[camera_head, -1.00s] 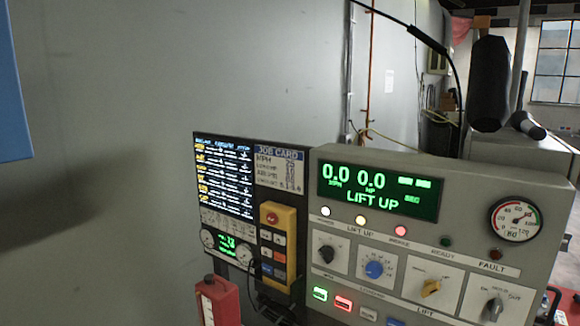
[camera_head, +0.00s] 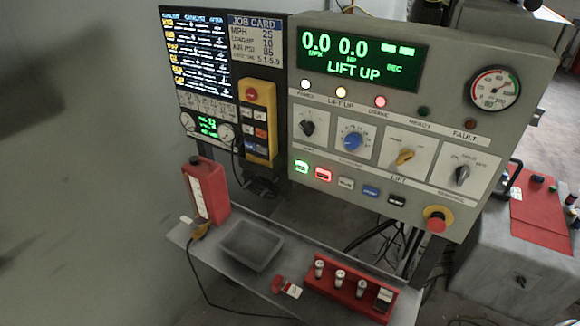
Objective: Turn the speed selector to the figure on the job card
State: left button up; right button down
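The job card (camera_head: 255,42) is at the top of the left screen and reads MPH 25, LOAD HP 10 and AIR PSI 85. The grey control panel (camera_head: 300,60) has a row of knobs: a black knob (camera_head: 308,127), a blue knob (camera_head: 352,141) with figures around it, a yellow knob (camera_head: 404,156) and a grey knob (camera_head: 462,174). The knob labels are too small to read surely, so I cannot tell for certain which is the speed selector or where it points. The green display (camera_head: 362,55) shows 0.0 MPH, 0.0 HP and LIFT UP. Neither gripper is in view.
A yellow pendant (camera_head: 258,120) hangs left of the panel. Below is a shelf (camera_head: 222,268) with a red bottle (camera_head: 207,190), a grey tray (camera_head: 250,246) and a red rack (camera_head: 350,288). A red emergency button (camera_head: 437,221) sits at the panel's lower right.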

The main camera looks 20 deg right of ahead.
aim_at(308, 127)
jog(key=i+j+z, duration=0.15)
jog(key=j+z, duration=0.2)
jog(key=j, duration=0.65)
jog(key=j+z, duration=0.3)
jog(key=j, duration=0.65)
